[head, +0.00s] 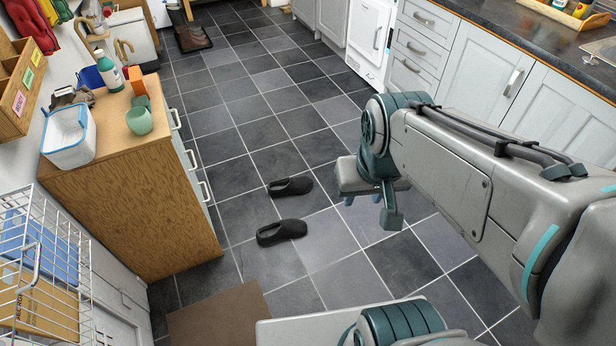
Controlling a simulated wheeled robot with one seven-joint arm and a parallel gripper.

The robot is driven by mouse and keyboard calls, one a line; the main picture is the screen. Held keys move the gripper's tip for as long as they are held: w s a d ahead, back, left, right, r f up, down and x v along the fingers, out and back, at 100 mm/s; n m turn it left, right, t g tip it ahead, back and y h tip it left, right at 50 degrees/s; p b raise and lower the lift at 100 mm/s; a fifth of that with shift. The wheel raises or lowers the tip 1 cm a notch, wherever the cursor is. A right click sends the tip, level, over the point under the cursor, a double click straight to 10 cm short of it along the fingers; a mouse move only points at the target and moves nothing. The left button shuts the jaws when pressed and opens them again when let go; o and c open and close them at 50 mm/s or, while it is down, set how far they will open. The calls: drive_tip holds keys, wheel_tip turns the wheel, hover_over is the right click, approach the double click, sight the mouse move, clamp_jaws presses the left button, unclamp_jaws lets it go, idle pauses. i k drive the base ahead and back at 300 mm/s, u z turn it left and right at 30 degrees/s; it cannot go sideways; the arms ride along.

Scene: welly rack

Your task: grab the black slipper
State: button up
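Two black slippers lie apart on the grey tiled floor. One black slipper (290,187) is farther from me, and the other black slipper (281,232) is nearer and slightly to the left. My gripper (362,199) hangs to the right of both slippers, pointing down, clear of them. Its two bluish fingertips show apart with nothing visible between them, so it looks open and empty. Part of the gripper is hidden behind my wrist.
A wooden cabinet (140,220) with a bottle, a green cup and a white tub (68,135) on top stands at the left. A brown mat (220,318) lies in front. Grey cupboards (480,75) line the right. The floor around the slippers is clear.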

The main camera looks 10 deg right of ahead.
sight(293, 228)
drive_tip(key=z, duration=0.15)
drive_tip(key=i, duration=0.8)
drive_tip(key=u, duration=0.7)
drive_tip(key=i, duration=0.6)
drive_tip(key=u, duration=0.55)
